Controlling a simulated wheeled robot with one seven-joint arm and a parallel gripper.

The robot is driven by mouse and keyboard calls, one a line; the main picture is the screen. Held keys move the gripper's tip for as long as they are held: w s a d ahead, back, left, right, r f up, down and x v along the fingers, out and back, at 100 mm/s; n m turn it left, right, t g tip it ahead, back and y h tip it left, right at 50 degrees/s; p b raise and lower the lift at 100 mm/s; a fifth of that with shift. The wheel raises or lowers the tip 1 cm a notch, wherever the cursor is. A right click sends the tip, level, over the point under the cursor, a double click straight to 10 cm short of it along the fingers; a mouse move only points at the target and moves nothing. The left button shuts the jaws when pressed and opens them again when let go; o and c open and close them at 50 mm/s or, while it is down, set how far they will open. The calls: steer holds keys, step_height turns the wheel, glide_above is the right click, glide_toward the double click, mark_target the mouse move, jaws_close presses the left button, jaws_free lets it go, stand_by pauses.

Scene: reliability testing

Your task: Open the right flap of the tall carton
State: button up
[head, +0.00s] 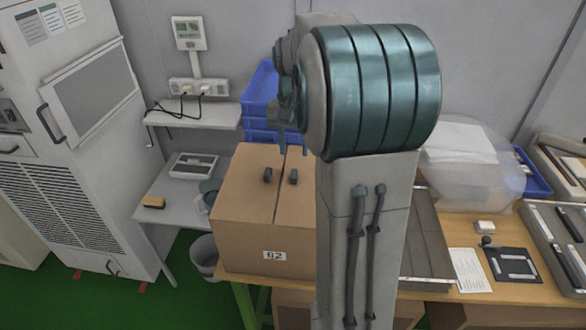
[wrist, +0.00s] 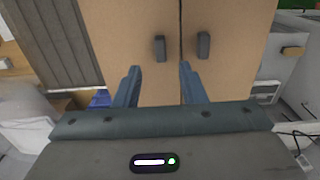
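The tall brown carton (head: 262,237) labelled 62 stands on the wooden table, its two top flaps lying shut along a seam. The left flap (head: 245,165) and right flap (head: 303,200) each have a dark handle near the seam. My arm hides the carton's right side. The wrist view is turned around: the right flap's handle (wrist: 160,48) is left of the seam, and the left flap's handle (wrist: 203,45) is right of it. My gripper (wrist: 160,68) is open and empty, its fingertips to either side of the right handle's line, apparently short of it.
Blue crates (head: 261,90) are stacked behind the carton. A grey side table (head: 180,208) with a device and a brush (head: 152,203) is at left.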

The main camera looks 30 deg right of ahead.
mark_target(294, 175)
step_height(294, 175, down, 8)
steer(key=shift+f+p, duration=0.15)
steer(key=shift+p, duration=0.2)
jaws_close()
